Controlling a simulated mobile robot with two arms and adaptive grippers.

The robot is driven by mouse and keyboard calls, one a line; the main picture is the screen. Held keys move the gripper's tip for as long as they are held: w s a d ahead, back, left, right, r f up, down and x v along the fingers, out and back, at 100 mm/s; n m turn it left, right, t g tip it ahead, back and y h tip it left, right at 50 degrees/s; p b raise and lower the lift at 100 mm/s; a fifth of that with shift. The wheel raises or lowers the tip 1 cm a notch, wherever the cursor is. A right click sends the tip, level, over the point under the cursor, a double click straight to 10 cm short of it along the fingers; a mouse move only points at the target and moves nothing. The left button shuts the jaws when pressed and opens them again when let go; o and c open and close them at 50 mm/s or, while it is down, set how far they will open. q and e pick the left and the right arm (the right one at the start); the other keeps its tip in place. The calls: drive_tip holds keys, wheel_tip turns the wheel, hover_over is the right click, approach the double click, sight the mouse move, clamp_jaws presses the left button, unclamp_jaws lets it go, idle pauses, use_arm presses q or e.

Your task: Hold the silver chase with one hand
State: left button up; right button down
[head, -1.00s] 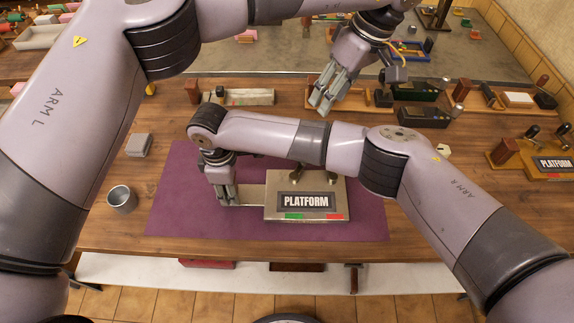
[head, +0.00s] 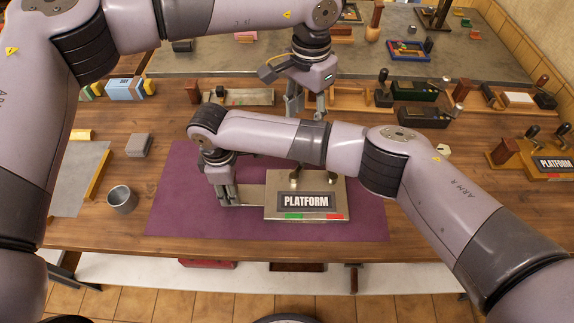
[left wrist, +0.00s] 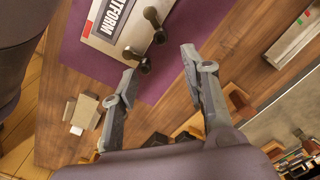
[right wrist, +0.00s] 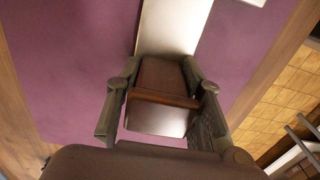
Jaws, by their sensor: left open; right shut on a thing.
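A silver fixture labelled PLATFORM (head: 340,193) lies on a purple mat, with a narrower silver strip (head: 252,195) reaching out from its left side. I cannot tell for sure which part is the chase. My right gripper (head: 226,195) is at the strip's left end. In the right wrist view, it is shut on a dark brown block (right wrist: 160,95) at the end of the silver strip (right wrist: 172,28). My left gripper (head: 305,108) is open and empty beyond the fixture. In the left wrist view, the fixture's dark knobs (left wrist: 154,20) show ahead of its fingers (left wrist: 158,62).
The purple mat (head: 175,205) has free room left and front. A metal cup (head: 121,200) and a grey block (head: 139,145) stand left of it. A silver tray (head: 245,97), wooden racks and dark boxes (head: 422,116) line the back.

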use_arm(q)
wheel_tip(320, 180, down, 15)
drive_tip(key=shift+r, duration=0.1)
idle(0.6)
drive_tip(key=shift+c, duration=0.2)
clamp_jaws()
idle(0.5)
